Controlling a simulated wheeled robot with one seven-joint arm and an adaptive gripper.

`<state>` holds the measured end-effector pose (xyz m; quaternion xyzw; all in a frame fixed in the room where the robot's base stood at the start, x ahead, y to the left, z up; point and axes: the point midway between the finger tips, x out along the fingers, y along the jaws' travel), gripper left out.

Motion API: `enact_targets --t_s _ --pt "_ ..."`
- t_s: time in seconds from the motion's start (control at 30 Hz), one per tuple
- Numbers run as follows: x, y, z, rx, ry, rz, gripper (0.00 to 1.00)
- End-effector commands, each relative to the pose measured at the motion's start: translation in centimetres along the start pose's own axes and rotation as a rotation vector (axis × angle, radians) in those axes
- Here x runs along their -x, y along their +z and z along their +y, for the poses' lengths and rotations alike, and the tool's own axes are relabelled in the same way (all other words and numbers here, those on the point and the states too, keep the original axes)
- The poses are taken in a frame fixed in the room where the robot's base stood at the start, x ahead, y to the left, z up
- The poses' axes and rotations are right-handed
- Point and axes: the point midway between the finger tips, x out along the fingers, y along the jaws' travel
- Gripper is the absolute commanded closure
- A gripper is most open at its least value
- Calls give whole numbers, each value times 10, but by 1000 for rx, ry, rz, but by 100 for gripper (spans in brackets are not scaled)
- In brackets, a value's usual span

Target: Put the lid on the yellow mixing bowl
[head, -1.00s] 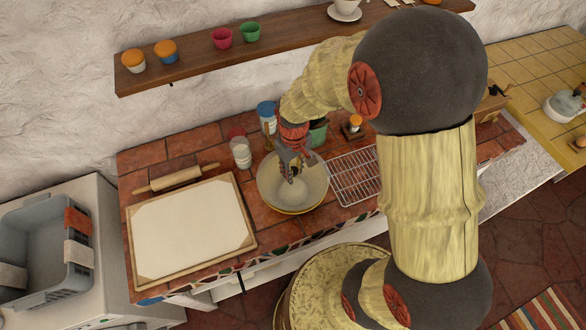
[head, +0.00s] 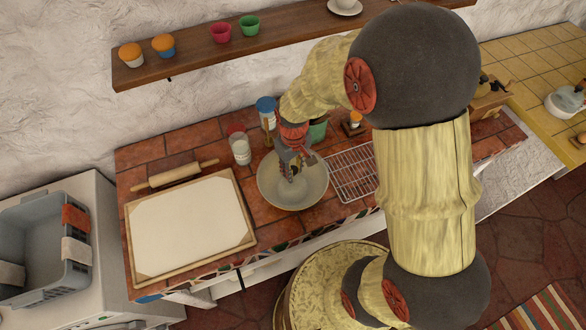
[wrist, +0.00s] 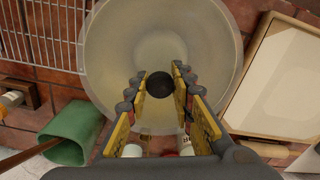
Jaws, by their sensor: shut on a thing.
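The lid (head: 296,197) is a pale, translucent round disc with a dark knob (wrist: 161,82) at its middle. My gripper (head: 291,172) points down over the lid, and in the wrist view its fingers (wrist: 160,92) close on either side of the knob. In the head view the lid lies over the place of the yellow mixing bowl.
A wire rack (head: 352,172) lies right of the lid, and a pastry board (head: 190,222) with a rolling pin (head: 176,176) lies left. Behind stand a white jar (head: 240,149), a blue-topped container (head: 266,112) and a green pot (head: 318,129). A shelf (head: 200,65) hangs above.

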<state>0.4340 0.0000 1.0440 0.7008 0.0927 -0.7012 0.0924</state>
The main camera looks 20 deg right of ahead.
Motion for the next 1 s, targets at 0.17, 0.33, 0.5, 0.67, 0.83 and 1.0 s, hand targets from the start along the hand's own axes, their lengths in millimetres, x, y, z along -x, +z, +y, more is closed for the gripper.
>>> enact_targets --t_s 0.17,0.33,0.5,0.67,0.83,1.0 --pt "0 0 0 0 0 0 100" --pt "0 0 0 0 0 0 100" --pt "0 0 0 0 0 1 100" --pt "-1 0 0 0 0 0 100" --pt "-5 0 0 0 0 0 100" --pt "-8 0 0 0 0 0 100"
